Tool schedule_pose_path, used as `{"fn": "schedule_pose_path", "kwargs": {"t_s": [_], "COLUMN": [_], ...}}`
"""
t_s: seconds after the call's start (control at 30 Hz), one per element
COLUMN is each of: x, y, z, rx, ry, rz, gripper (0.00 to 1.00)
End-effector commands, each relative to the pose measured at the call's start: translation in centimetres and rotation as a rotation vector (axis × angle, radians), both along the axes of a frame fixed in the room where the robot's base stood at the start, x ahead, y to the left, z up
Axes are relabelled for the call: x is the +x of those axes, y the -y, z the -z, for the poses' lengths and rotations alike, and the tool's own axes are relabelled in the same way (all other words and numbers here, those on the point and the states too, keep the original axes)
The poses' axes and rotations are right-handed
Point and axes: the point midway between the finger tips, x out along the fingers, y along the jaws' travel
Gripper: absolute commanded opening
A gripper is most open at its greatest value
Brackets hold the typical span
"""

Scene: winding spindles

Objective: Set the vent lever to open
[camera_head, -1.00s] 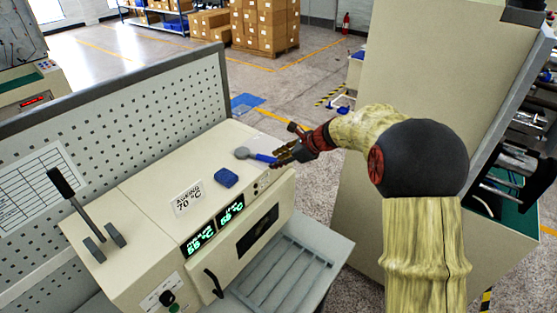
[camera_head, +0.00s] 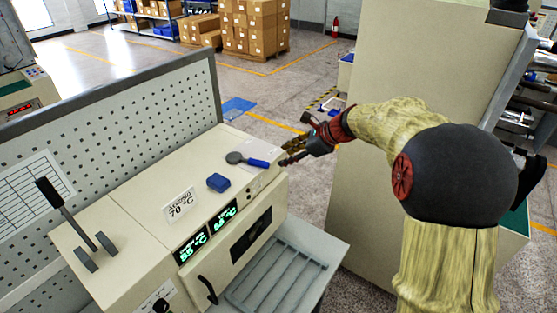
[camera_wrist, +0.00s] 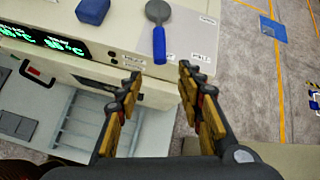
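A lever with a round grey end and a blue handle (camera_head: 258,163), which I take as the vent lever, is on top of the cream machine near its right end. In the wrist view its handle (camera_wrist: 159,44) points toward me, between two small labels too blurred to read. My gripper (camera_head: 284,160) is just beyond the handle's end in the head view. In the wrist view my gripper (camera_wrist: 160,75) is open and empty. The handle's end lies ahead of the gap between the fingertips, with no visible contact.
A blue block (camera_head: 218,182) sits on the machine top beside a 70 °C card (camera_head: 180,205). A black-handled lever (camera_head: 62,208) stands at the left end. A slatted tray (camera_head: 275,280) is below the front. A tall cream cabinet (camera_head: 400,70) stands to the right.

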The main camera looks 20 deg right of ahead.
Motion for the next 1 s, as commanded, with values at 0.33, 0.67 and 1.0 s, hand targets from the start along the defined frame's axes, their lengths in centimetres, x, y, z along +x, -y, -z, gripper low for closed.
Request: {"fn": "schedule_pose_path", "kwargs": {"t_s": [0.33,0.67,1.0], "x": [-1.4,-1.5,-6.9], "y": [1.1,1.8,-4.0], "z": [-1.7,-0.6,9.0], "rx": [-0.001,0.004,0.656], "ry": [-0.001,-0.010,-0.321], "rz": [0.000,0.011,0.347], "gripper": [0.38,0.30,0.10]}}
